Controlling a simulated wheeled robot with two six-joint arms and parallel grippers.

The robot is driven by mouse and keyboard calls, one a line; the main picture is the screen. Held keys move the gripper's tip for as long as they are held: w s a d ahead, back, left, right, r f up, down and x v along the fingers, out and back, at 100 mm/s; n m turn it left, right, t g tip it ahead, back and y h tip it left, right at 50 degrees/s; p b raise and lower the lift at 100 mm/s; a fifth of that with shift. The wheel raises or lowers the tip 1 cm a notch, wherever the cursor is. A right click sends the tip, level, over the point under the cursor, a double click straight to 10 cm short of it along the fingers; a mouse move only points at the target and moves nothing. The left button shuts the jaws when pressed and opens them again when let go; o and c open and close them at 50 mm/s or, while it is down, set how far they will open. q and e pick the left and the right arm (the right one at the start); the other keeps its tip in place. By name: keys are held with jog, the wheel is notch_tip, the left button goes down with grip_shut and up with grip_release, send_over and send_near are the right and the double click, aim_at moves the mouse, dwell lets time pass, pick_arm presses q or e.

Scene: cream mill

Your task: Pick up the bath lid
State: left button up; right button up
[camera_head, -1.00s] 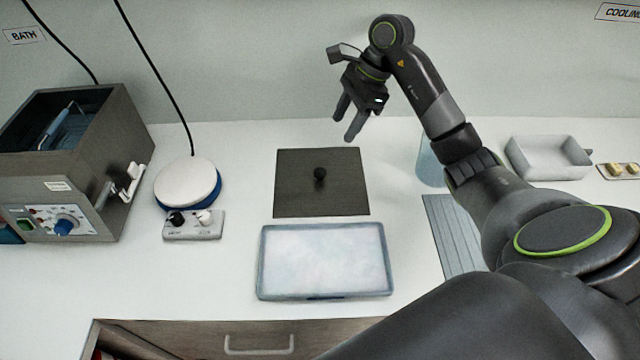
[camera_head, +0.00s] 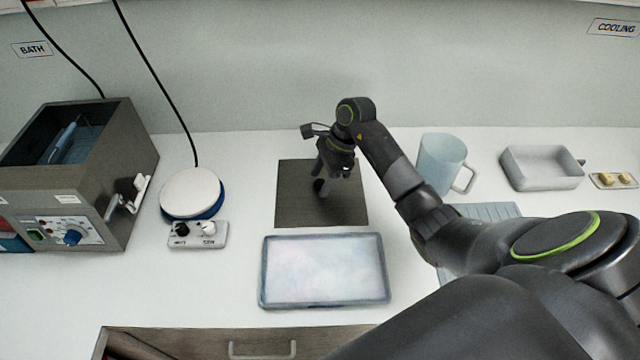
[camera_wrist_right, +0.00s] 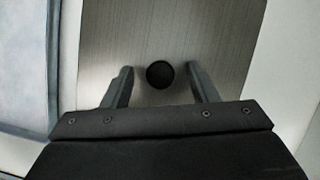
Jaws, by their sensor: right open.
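The bath lid (camera_head: 295,206) is a flat, dark grey-brown square plate with a round black knob (camera_head: 318,185) near its middle. It lies on the counter behind a pale tray. The lid (camera_wrist_right: 160,30) and knob (camera_wrist_right: 160,74) also show in the right wrist view. My right gripper (camera_head: 332,190) is over the lid, pointing down at the knob. In the right wrist view its two open fingers (camera_wrist_right: 160,88) stand on either side of the knob, with gaps on both sides. Whether the fingertips reach the knob's height is hard to tell. My left gripper is not in view.
The pale tray (camera_head: 323,302) lies in front of the lid. A hotplate (camera_head: 191,192) and the open bath (camera_head: 130,190) stand to the left. A blue mug (camera_head: 440,160) and a white dish (camera_head: 543,180) stand to the right. A drawer front is below.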

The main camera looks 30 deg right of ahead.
aim_at(321, 182)
jog(key=shift+a+f, duration=0.1)
jog(key=shift+f, duration=0.3)
jog(key=shift+c, duration=0.3)
jog(key=c, duration=1)
jog(key=shift+r, duration=0.15)
jog(key=shift+w+r+b, duration=0.1)
jog(key=shift+r+b, duration=0.2)
jog(key=shift+r, duration=0.1)
jog(key=shift+c, duration=0.2)
notch_tip(321, 182, up, 9)
jog(key=b, duration=0.2)
jog(key=shift+b, duration=0.3)
jog(key=shift+s, duration=0.2)
